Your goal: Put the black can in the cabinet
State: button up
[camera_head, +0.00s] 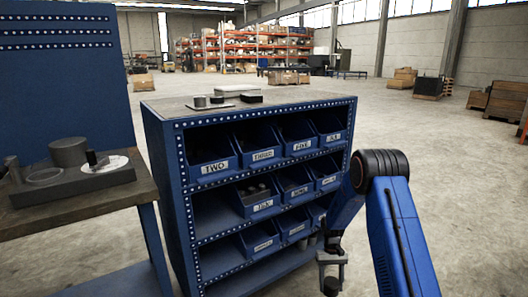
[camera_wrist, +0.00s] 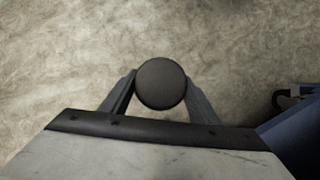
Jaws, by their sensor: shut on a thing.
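The black can (camera_wrist: 161,84) shows as a dark round top between the two fingers of my gripper (camera_wrist: 160,92) in the wrist view. My gripper is shut on it, with bare floor beyond. In the head view my gripper (camera_head: 331,258) hangs low in front of the right part of the cabinet, outside it, with the dark can (camera_head: 330,286) at its lower end. The blue cabinet (camera_head: 163,192) has three shelf levels with several labelled blue bins. The left ends of the middle and bottom shelves are open, without bins.
A workbench (camera_head: 120,192) with a dark grey fixture (camera_head: 75,182) stands left of the cabinet. Small round pieces and flat items lie on the cabinet top (camera_head: 175,108). Distant racks and crates stand far back.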

aim_at(278, 258)
jog(key=l+u, duration=0.25)
jog(key=u, duration=0.15)
jog(key=l+u, duration=0.6)
jog(key=u, duration=0.2)
jog(key=l+u, duration=0.25)
jog(key=u, duration=0.15)
jog(key=l+u, duration=0.2)
jog(key=u, duration=0.2)
jog(key=l+u, duration=0.2)
jog(key=u, duration=0.2)
jog(key=l+u, duration=0.2)
jog(key=u, duration=0.15)
jog(key=k+l+u, duration=0.15)
jog(key=u, duration=0.25)
jog(key=l+u, duration=0.25)
jog(key=u, duration=0.25)
jog(key=k+l+u, duration=0.15)
jog(key=u, duration=0.3)
jog(key=k+l+u, duration=0.1)
jog(key=l+u, duration=0.2)
jog(key=u, duration=0.2)
